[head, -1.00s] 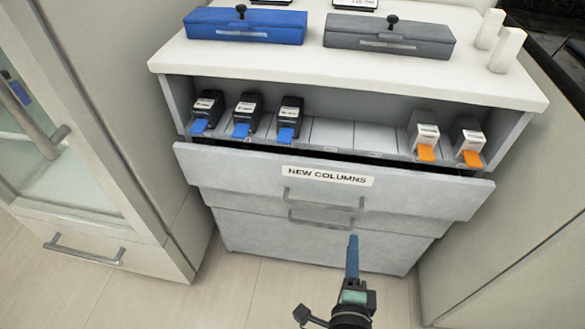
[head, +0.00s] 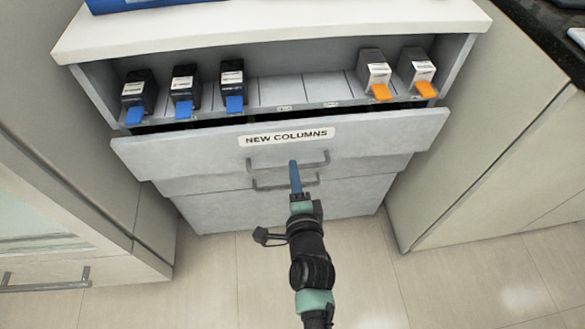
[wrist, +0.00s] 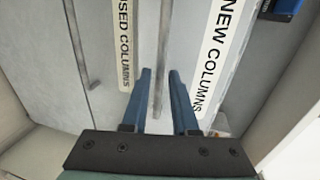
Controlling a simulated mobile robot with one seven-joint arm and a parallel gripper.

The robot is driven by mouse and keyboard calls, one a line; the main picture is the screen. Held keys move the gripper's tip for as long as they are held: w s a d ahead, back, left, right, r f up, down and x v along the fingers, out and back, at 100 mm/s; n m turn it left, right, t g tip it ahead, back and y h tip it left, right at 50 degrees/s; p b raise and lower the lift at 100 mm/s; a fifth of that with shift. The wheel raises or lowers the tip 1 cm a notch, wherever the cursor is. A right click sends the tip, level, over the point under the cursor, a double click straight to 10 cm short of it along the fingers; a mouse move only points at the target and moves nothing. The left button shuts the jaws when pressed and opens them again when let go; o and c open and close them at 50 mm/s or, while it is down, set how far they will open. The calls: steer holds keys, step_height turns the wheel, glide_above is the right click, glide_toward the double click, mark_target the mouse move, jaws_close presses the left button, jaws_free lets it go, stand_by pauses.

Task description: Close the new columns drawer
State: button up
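The new columns drawer (head: 200,151) is the labelled upper drawer of the grey cabinet. It stands pulled out a little, with a dark gap behind its front's top edge. Its bar handle (head: 266,167) sits below the "NEW COLUMNS" label (head: 288,138). My gripper (head: 295,164) is in front of this handle, at about its middle. In the wrist view the two blue fingers (wrist: 159,72) are apart, and the handle bar (wrist: 163,45) shows in the gap between them. I cannot tell whether they touch it. The label (wrist: 221,45) is right of the fingers there.
The lower drawer has its own handle (head: 272,187) close beneath and a "USED COLUMNS" label (wrist: 125,45). Several column boxes (head: 231,85) stand on the open shelf above. A glass-door cabinet (head: 60,205) is at left, another cabinet (head: 490,150) at right. The floor in front is clear.

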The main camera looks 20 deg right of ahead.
steer(key=shift+b+x, duration=0.3)
steer(key=shift+x, duration=1.1)
jaws_close()
stand_by(0.4)
